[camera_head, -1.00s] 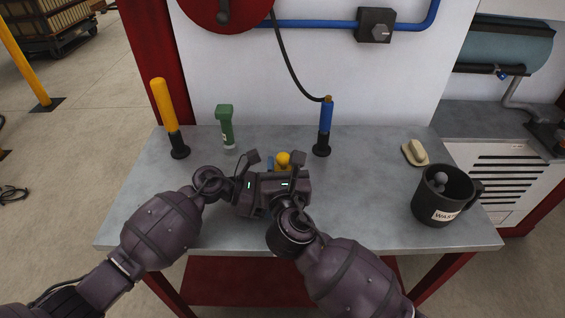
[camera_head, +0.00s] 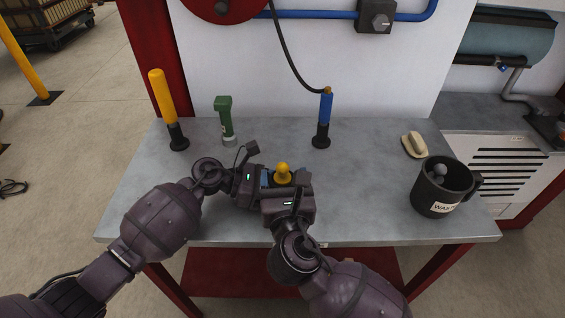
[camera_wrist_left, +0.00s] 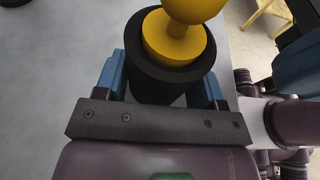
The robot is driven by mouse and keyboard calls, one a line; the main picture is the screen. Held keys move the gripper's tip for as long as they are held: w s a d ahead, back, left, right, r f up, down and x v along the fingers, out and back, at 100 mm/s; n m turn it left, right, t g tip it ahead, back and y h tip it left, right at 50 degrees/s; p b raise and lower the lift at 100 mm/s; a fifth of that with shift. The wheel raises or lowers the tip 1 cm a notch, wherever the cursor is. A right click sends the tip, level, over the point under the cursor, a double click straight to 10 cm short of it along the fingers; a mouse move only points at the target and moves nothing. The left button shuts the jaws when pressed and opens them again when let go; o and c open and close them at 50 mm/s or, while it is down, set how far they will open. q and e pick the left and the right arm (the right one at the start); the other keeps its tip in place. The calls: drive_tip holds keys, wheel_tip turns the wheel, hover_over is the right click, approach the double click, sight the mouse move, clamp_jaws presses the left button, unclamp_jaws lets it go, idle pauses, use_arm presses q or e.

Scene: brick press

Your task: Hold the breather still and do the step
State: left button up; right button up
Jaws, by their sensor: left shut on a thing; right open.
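The breather is a black cylinder (camera_wrist_left: 172,88) with a yellow base and round yellow knob (camera_wrist_left: 195,8) on top; I take this to be the breather. In the head view its yellow knob (camera_head: 283,172) shows above the table's middle. My left gripper (camera_head: 268,178) is shut around the black cylinder, with a blue finger on each side in the left wrist view (camera_wrist_left: 165,90). My right gripper (camera_head: 290,190) is open, close beside the knob on its near side. Its fingertips are mostly hidden, and I cannot tell whether they touch the breather.
On the grey table (camera_head: 370,200) stand a yellow-handled tool (camera_head: 162,97), a green tool (camera_head: 224,117) and a blue-handled tool (camera_head: 325,107) at the back. A pale block (camera_head: 414,145) and a dark mug labelled waste (camera_head: 436,192) stand at right. The right-centre is clear.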

use_arm(q)
drive_tip(key=shift+f, duration=0.1)
use_arm(e)
drive_tip(key=s, duration=0.6)
drive_tip(key=shift+d, duration=0.3)
use_arm(q)
drive_tip(key=o, duration=1)
use_arm(e)
drive_tip(key=shift+r, duration=0.1)
use_arm(q)
drive_tip(key=v, duration=1.2)
